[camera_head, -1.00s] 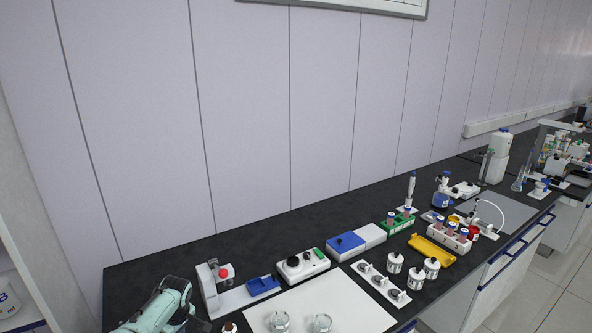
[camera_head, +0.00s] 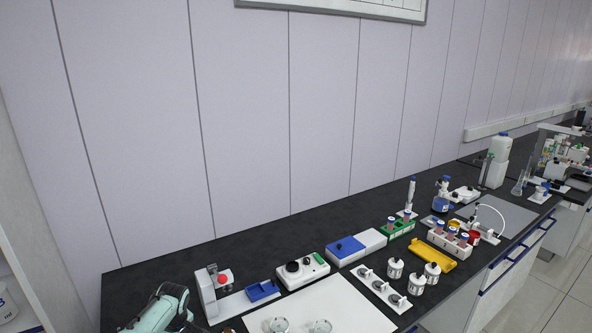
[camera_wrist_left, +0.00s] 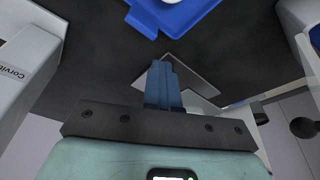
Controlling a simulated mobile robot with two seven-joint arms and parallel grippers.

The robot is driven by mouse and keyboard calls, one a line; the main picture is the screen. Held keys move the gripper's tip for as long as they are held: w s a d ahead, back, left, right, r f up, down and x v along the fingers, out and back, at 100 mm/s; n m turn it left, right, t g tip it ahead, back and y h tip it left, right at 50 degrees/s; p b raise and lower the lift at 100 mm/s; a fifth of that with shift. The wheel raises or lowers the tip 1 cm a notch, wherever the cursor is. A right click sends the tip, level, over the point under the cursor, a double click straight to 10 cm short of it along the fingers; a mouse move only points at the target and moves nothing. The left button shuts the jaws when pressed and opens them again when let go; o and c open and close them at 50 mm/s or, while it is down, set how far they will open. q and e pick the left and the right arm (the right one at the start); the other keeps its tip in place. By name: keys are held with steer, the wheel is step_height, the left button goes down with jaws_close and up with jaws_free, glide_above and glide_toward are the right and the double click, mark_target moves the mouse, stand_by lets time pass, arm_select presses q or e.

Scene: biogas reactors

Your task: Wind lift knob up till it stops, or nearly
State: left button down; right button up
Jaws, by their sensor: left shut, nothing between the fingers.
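A white stand with an upright post (camera_head: 207,294) is at the left of the bench in the head view. A red knob (camera_head: 223,280) sits by its post and a blue tray (camera_head: 262,290) at its right end. I cannot tell which knob is the lift knob. In the left wrist view a black round knob (camera_wrist_left: 303,128) shows at the right edge. My left gripper's blue fingers (camera_wrist_left: 162,72) are shut together and empty, apart from that knob. In the head view only my left arm shows at the bottom left. My right gripper is out of view.
A white box with a black knob (camera_head: 303,270) and a blue-and-white box (camera_head: 355,246) stand to the right. A white board (camera_head: 335,305) with glass vessels lies in front. In the wrist view, a blue tray (camera_wrist_left: 172,16) and a white, lettered device (camera_wrist_left: 28,65) flank the fingers.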

arm_select(q)
steer(key=shift+s+a+f+g+b, duration=0.15)
steer(key=shift+s+a+f, duration=0.2)
steer(key=shift+s, duration=0.15)
steer(key=shift+s+a+f+g+b, duration=0.2)
steer(key=shift+s+f, duration=0.1)
steer(key=shift+s, duration=0.2)
steer(key=shift+s+a, duration=0.2)
steer(key=shift+s, duration=0.05)
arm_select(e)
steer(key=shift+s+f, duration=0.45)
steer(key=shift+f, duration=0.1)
arm_select(q)
steer(key=shift+a+r, duration=0.1)
steer(key=shift+s, duration=0.1)
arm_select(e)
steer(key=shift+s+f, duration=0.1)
arm_select(q)
steer(key=shift+s+d+b, duration=0.15)
steer(key=shift+d+b, duration=0.05)
steer(key=shift+b, duration=0.1)
steer(key=a+p+v, duration=0.1)
steer(key=p+v, duration=0.1)
steer(key=v, duration=0.4)
steer(key=shift+w+r, duration=0.35)
steer(key=shift+w, duration=0.2)
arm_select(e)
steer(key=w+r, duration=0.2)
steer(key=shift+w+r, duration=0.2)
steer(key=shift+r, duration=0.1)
